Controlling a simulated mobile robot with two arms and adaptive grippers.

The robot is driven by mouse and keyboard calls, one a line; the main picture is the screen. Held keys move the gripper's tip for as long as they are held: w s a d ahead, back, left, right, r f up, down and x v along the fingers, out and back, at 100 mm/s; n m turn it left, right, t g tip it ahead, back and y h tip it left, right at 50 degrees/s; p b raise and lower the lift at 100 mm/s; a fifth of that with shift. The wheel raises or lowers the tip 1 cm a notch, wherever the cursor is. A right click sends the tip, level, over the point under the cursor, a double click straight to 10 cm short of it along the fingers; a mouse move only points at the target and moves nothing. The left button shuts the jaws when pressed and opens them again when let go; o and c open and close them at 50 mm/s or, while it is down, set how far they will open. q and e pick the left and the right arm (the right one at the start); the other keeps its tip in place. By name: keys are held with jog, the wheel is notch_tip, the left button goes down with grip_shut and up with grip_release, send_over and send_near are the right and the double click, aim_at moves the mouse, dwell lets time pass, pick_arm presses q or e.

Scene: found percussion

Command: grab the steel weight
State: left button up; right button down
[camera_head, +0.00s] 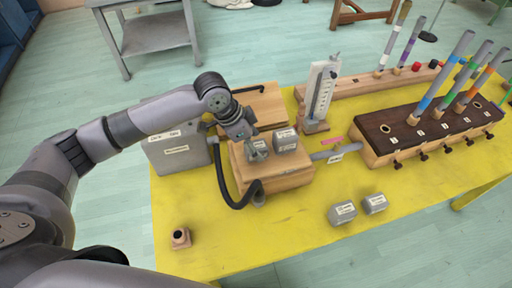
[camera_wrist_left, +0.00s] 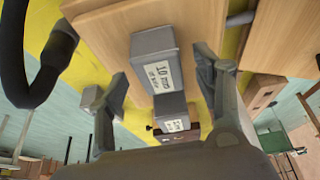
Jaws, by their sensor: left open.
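A grey steel weight (camera_head: 285,139) with a white label sits on top of the wooden box (camera_head: 278,180). My left gripper (camera_head: 257,149) is over the box, just left of this weight, and partly covers what lies under it. In the left wrist view, the fingers of my left gripper (camera_wrist_left: 160,72) are spread apart. A grey block labelled 10 (camera_wrist_left: 150,62) shows between them, with a second labelled grey block (camera_wrist_left: 172,113) below it in the picture. I cannot tell whether a finger touches either block. My right gripper is not in view.
Two more labelled grey weights (camera_head: 342,213) (camera_head: 375,203) stand on the yellow table (camera_head: 290,225). A black hose (camera_head: 224,180) curves beside the box. A gauge (camera_head: 320,92) stands behind it, and a dark-topped wooden block with tubes (camera_head: 395,128) is right. The table's front is mostly clear.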

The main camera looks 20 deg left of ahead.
pick_arm(q)
jog(key=shift+x, duration=0.95)
jog(key=shift+r, duration=0.1)
grip_shut()
